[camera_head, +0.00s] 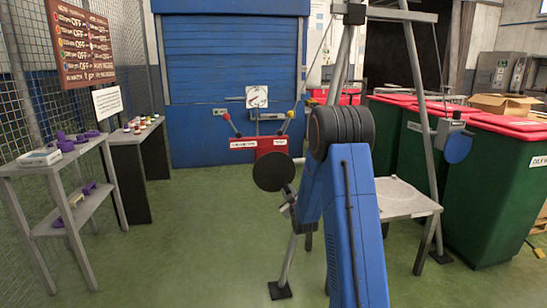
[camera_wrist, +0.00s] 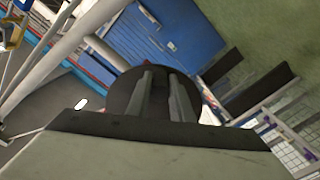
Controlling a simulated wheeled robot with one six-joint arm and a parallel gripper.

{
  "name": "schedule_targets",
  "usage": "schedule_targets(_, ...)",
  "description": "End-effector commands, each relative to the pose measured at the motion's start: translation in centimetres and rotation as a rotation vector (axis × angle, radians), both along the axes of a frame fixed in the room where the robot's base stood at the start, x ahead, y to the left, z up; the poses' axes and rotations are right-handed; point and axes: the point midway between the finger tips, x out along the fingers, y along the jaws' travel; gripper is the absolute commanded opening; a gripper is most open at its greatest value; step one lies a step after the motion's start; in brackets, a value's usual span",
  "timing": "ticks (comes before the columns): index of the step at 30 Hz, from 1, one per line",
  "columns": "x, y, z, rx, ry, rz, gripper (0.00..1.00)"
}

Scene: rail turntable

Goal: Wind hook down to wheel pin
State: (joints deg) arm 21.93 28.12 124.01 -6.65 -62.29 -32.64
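A steel frame with slanting legs (camera_head: 424,115) stands behind my blue arm. A small grey winch-like unit with a blue disc (camera_head: 458,148) is on its right leg. A dark round disc (camera_head: 273,172) shows left of my arm in the head view. In the wrist view a dark disc (camera_wrist: 128,97) lies behind the fingers; I cannot tell whether it is the same one. My gripper (camera_wrist: 161,82) shows two grey fingers with a gap between them and nothing clearly held. In the head view my arm mostly hides it. I cannot make out the hook or wheel pin.
A red unit with levers (camera_head: 258,145) stands before the blue shutter (camera_head: 232,90). Green bins with red lids (camera_head: 500,190) crowd the right. A shelf (camera_head: 60,172) stands left. Green floor between is clear.

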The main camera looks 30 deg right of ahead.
Motion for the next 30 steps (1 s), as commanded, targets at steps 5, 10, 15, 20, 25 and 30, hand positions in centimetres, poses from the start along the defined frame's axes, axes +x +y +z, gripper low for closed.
schedule_targets(5,-0.1,-0.2,0.2,-0.025,0.006,0.001,0.0)
schedule_targets(10,-0.2,-0.6,0.6,-0.085,0.023,0.0,0.0)
schedule_targets(15,-0.3,-1.0,1.0,-0.146,0.04,-0.001,0.0)
schedule_targets(20,-0.4,-1.3,1.3,-0.189,0.052,-0.001,0.0)
schedule_targets(25,-0.4,-1.4,1.3,-0.203,0.056,-0.001,0.0)
schedule_targets(30,-0.4,-1.4,1.4,-0.203,0.056,-0.002,0.0)
